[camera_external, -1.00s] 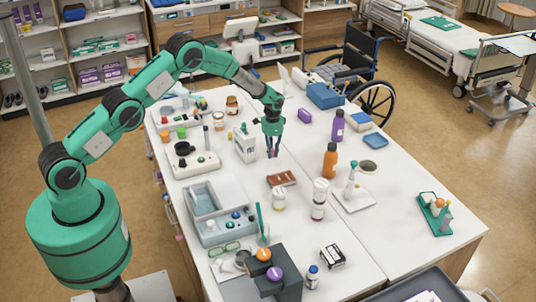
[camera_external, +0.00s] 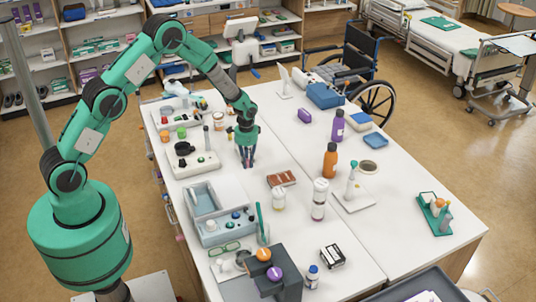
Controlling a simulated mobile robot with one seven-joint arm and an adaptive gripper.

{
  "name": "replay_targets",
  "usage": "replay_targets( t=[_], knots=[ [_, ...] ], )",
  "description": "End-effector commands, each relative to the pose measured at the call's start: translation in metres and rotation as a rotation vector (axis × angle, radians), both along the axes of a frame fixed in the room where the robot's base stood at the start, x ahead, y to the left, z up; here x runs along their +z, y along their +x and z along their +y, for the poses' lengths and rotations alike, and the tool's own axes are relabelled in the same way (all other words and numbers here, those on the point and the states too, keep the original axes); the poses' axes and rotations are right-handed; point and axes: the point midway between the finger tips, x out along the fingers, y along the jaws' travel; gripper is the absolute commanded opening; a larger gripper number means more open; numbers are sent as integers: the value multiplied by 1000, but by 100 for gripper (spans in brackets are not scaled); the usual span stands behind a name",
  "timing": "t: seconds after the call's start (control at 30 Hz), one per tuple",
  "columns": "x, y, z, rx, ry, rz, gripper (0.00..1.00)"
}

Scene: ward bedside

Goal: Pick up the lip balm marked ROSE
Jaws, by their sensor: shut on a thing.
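My gripper (camera_external: 247,163) points down over the back left part of the white table. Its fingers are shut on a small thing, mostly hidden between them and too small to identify. No lip balm and no ROSE marking can be made out at this size. The gripper and wrist cover the place where a white upright box-like item stood in the earlier frame.
Left of my gripper is a pale device with a black top (camera_external: 183,149). In front are a brown-red flat item (camera_external: 281,179), a small white jar (camera_external: 279,202) and a blue-grey tray (camera_external: 202,199). An orange bottle (camera_external: 330,160) stands right.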

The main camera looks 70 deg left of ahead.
Motion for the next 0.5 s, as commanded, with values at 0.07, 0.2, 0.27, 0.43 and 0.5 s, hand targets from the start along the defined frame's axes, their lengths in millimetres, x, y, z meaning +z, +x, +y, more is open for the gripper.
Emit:
replay_targets(
  t=[0.07,0.2,0.27,0.43,0.5],
  knots=[
    [1,-6,-1,0,0,0,2],
    [1,-13,-3,0,-1,1,2],
    [1,-14,-4,0,0,1,2],
    [2,-15,-4,0,0,0,2],
    [2,-15,-4,0,0,0,2]
  ],
)
